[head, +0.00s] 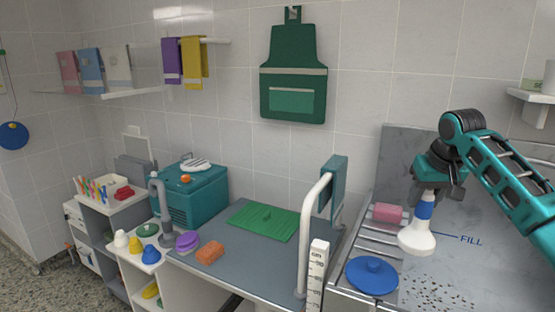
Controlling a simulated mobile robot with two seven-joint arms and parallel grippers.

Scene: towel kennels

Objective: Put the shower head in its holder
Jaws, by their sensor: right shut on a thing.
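The shower head is a white flared piece (417,238) with a blue band, at the right of the head view. My right gripper (430,189) is above it and shut on its upper end. The shower head hangs with its wide white end down, over the steel tub area. The gripper hides its top end. I cannot tell for sure which thing is its holder. My left gripper is not in view.
A blue disc with a knob (372,276) and a pink block (388,213) lie near the shower head. A white curved rail (308,235) with a teal pad (334,186) stands to the left. A grey table (250,265) holds a green mat (264,221).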

